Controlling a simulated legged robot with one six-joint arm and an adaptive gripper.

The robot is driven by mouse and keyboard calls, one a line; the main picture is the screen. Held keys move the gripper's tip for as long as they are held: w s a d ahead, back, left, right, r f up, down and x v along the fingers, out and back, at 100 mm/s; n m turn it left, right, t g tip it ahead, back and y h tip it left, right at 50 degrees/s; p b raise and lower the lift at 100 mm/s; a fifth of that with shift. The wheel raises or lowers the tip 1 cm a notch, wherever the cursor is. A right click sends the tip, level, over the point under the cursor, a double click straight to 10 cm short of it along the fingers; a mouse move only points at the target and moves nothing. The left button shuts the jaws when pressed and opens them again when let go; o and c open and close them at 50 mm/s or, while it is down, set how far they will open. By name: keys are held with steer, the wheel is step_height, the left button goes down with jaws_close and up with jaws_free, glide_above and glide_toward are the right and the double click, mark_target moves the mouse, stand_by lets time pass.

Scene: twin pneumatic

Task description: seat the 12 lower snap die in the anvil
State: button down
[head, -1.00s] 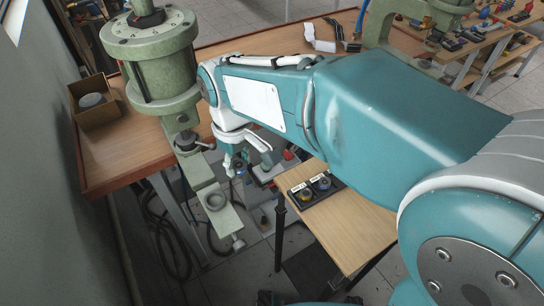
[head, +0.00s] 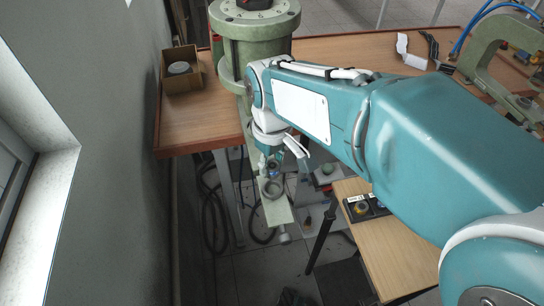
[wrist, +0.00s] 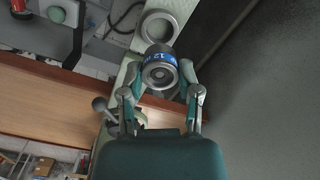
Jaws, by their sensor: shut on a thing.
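The 12 lower snap die (wrist: 160,72) is a dark metal cylinder with a blue band marked "12" and a round recess in its face. My gripper (wrist: 161,80) is shut on it, one finger on each side. The anvil (wrist: 159,27) is a pale ring on the press's light green lower arm, just beyond the die in the wrist view. In the head view, my gripper (head: 271,163) holds the die close above and behind the anvil ring (head: 273,189). The die appears apart from the ring; the exact height gap cannot be told.
The green press column and round head (head: 254,22) stand behind my gripper. A cardboard box (head: 183,73) sits on the wooden bench (head: 190,127). A small side table (head: 405,245) with a black die tray (head: 366,207) is at right. A wall is at left.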

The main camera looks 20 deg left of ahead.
glide_above(272, 191)
steer(key=shift+w+f, duration=0.1)
steer(key=shift+f, duration=2.1)
steer(key=shift+f, duration=1.2)
steer(key=shift+c, duration=1.1)
jaws_free()
step_height(272, 191, up, 12)
steer(key=shift+f, duration=0.1)
